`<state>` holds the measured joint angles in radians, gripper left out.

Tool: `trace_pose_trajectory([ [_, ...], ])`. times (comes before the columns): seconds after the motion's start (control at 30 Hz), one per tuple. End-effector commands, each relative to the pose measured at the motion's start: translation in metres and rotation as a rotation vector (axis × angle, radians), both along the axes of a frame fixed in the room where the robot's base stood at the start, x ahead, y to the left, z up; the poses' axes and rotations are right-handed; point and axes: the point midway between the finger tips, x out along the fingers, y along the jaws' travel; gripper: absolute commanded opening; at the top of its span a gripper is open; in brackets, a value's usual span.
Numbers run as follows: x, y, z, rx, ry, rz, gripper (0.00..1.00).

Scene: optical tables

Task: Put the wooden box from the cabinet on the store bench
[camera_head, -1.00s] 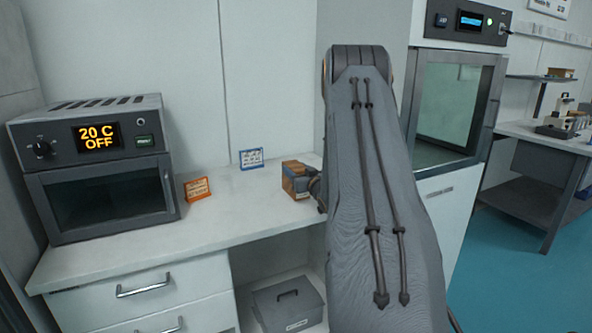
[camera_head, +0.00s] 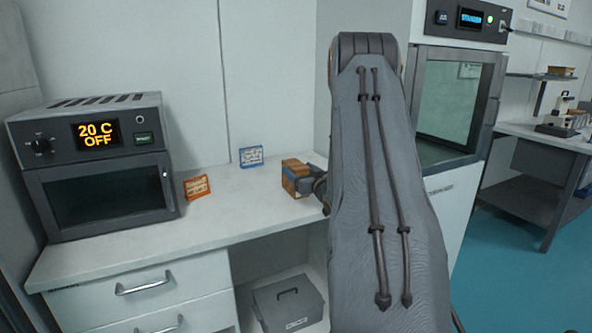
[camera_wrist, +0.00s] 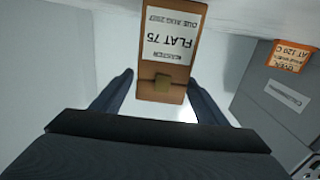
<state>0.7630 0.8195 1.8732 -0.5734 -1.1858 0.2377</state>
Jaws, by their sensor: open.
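The wooden box (camera_head: 297,178) stands on the white bench top (camera_head: 232,208), close beside my arm. In the wrist view the wooden box (camera_wrist: 163,82) is orange-brown with a white label reading "FLAT 75" and a small clasp. My gripper (camera_wrist: 160,82) is open, with one dark finger on each side of the box's near end. The fingers look apart from the box sides. In the head view my gripper (camera_head: 318,184) is mostly hidden behind my arm.
A grey oven (camera_head: 100,165) reading "20 C OFF" stands at the left. An orange card (camera_head: 197,187) and a blue-edged card (camera_head: 251,157) stand on the bench. A grey lidded case (camera_head: 287,305) sits below. A glass-fronted cabinet (camera_head: 448,105) is right of my arm.

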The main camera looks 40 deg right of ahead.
Motion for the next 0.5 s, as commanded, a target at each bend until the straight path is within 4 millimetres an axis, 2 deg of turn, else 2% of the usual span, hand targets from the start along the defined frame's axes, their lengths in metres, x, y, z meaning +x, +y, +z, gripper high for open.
trace_pose_trajectory([
  [0.1, -0.026, 0.005, -0.001, 0.002, 0.001, -0.003, 0.67],
  [0.3, -0.062, 0.014, 0.000, 0.001, 0.000, -0.002, 0.67],
  [0.5, -0.083, 0.019, 0.000, 0.001, 0.000, -0.001, 0.67],
])
